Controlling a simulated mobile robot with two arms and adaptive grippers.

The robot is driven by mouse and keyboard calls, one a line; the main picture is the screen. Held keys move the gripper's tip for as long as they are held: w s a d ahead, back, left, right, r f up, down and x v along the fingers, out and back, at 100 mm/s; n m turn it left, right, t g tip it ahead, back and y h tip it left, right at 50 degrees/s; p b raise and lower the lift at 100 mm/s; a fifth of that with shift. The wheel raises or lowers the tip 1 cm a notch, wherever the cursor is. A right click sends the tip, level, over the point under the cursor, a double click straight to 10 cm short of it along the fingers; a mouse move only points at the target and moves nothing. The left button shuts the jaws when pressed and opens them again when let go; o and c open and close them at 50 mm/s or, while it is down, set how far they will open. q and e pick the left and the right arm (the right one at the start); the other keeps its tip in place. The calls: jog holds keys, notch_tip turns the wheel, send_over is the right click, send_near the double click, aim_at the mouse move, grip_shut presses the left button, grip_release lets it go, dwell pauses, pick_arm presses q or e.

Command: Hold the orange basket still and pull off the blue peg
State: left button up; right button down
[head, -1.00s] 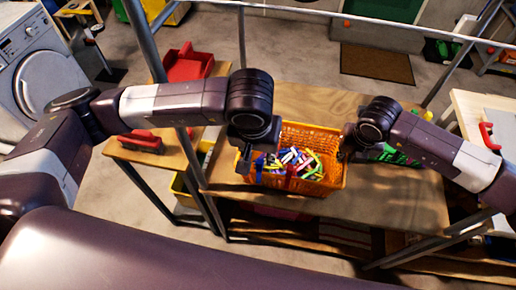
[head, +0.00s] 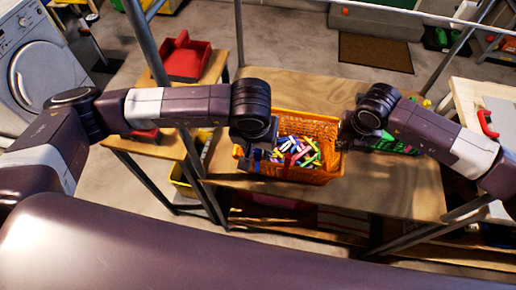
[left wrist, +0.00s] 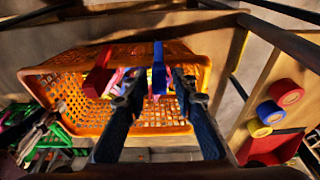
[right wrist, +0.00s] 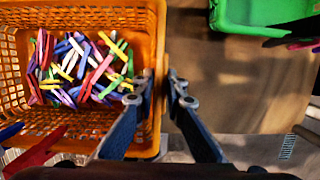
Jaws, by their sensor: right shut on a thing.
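The orange basket (head: 318,172) stands on the wooden bench and holds many coloured pegs (right wrist: 80,68). In the left wrist view a blue peg (left wrist: 159,68) stands clipped on the basket's rim, with a red peg (left wrist: 98,74) to its left. My left gripper (left wrist: 158,80) is open, its fingers to either side of the blue peg with gaps showing. In the head view my left gripper (head: 260,152) is at the basket's left side, partly hiding it. My right gripper (right wrist: 160,78) is shut on the basket's right wall; it shows also in the head view (head: 347,138).
A green crate (right wrist: 240,14) stands to the right of the basket. A red bin (head: 185,60) sits on the side table at left. Metal posts rise near the bench.

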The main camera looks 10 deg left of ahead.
pick_arm(q)
grip_shut()
jog(key=shift+r, duration=0.1)
jog(key=shift+w+v, duration=0.25)
jog(key=shift+v, duration=0.75)
jog(key=shift+w+v, duration=0.2)
jog(key=shift+v, duration=0.8)
jog(key=shift+w+v, duration=0.25)
jog(key=shift+v, duration=0.75)
jog(key=shift+w+v, duration=0.1)
jog(key=shift+v, duration=0.6)
jog(key=shift+w+v, duration=0.15)
jog(key=shift+v, duration=0.5)
pick_arm(e)
jog(key=shift+s, duration=0.1)
jog(key=c, duration=1.9)
grip_release()
jog(key=shift+r, duration=0.1)
